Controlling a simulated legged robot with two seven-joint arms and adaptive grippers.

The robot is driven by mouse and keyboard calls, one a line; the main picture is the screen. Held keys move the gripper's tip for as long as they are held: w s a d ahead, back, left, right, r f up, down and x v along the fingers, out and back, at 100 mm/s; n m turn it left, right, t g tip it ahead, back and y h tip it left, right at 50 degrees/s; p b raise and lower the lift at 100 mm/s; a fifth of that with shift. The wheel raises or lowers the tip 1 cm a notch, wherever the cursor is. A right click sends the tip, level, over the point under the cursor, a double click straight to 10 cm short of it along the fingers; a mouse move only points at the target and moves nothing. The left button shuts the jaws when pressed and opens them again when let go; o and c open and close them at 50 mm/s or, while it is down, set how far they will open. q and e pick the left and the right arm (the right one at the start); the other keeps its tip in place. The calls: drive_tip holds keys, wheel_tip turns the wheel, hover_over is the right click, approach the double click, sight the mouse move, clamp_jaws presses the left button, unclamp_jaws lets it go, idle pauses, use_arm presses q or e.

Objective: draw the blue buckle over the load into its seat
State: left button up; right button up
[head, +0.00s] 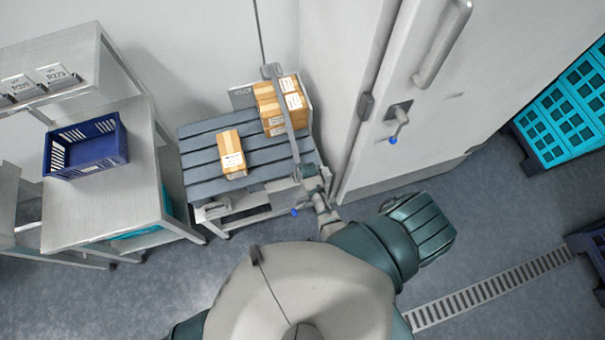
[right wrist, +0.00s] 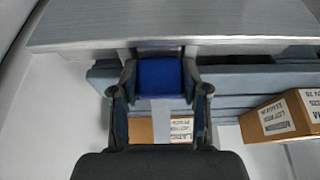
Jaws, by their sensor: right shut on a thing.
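The blue buckle (right wrist: 160,78) sits between the two fingers of my right gripper (right wrist: 160,92) in the right wrist view, and the gripper is shut on it. A grey strap (right wrist: 163,112) runs from the buckle toward the cartons. In the head view the strap (head: 284,110) crosses the stacked cartons (head: 268,112) and reaches my right gripper (head: 308,173) at the right front corner of the slatted cart (head: 200,148). The gripper hides the buckle there. I cannot make out the seat. My left gripper is not in view.
A single carton (head: 231,153) lies on the cart's middle. A steel table (head: 95,215) with a blue crate (head: 85,163) stands at left. A door (head: 420,120) with a blue-tipped lever (head: 397,122) is close on the right.

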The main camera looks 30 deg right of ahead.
drive_tip(key=shift+s+f, duration=0.1)
drive_tip(key=shift+f, duration=0.05)
idle(0.3)
drive_tip(key=o, duration=1.1)
drive_tip(key=shift+d, duration=0.1)
drive_tip(key=shift+o, duration=0.9)
drive_tip(key=shift+f, duration=0.1)
drive_tip(key=v, duration=1.2)
